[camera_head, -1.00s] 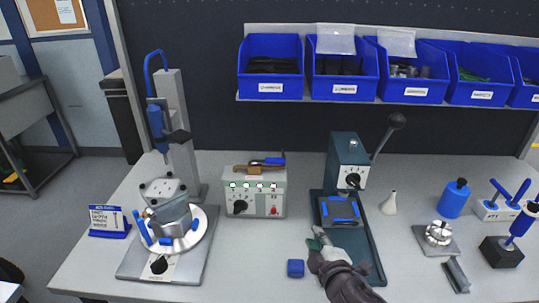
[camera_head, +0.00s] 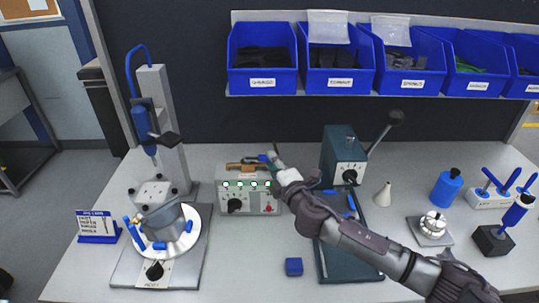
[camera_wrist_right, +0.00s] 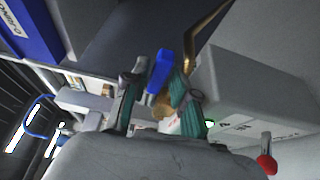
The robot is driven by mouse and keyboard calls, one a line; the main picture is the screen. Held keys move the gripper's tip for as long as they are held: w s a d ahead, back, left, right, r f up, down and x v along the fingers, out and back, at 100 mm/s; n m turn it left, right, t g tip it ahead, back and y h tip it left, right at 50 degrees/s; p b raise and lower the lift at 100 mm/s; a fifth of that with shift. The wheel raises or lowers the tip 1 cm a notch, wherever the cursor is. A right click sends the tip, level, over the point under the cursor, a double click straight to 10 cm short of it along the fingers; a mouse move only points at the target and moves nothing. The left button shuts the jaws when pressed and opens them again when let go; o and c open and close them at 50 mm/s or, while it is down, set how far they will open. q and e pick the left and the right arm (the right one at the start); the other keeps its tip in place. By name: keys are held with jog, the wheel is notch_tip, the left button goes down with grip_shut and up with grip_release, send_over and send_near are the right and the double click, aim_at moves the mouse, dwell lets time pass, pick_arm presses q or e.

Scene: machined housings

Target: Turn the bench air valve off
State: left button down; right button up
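The bench air valve, a brass body (camera_head: 238,166) with a blue lever (camera_head: 263,158), lies on top of the pale control box (camera_head: 232,203). My right gripper (camera_head: 273,163) is at the valve's right end, just above the box. In the right wrist view, the blue lever (camera_wrist_right: 160,71) shows between the two teal-tipped fingers (camera_wrist_right: 160,104), with gaps visible beside it. The fingers look apart, and contact with the lever cannot be made out. Some brass (camera_wrist_right: 163,106) shows behind them. My left gripper is in neither view.
A lever press (camera_head: 343,158) stands right of the box, close to my right arm. A turntable fixture (camera_head: 186,246) stands left. A blue cube (camera_head: 293,267) lies in front. Blue bins (camera_head: 263,78) hang above. A white cone (camera_head: 384,195) stands right of the press.

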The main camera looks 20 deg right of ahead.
jog(key=shift+w+a, duration=0.15)
jog(key=shift+w, duration=0.95)
jog(key=shift+s, duration=0.1)
grip_shut()
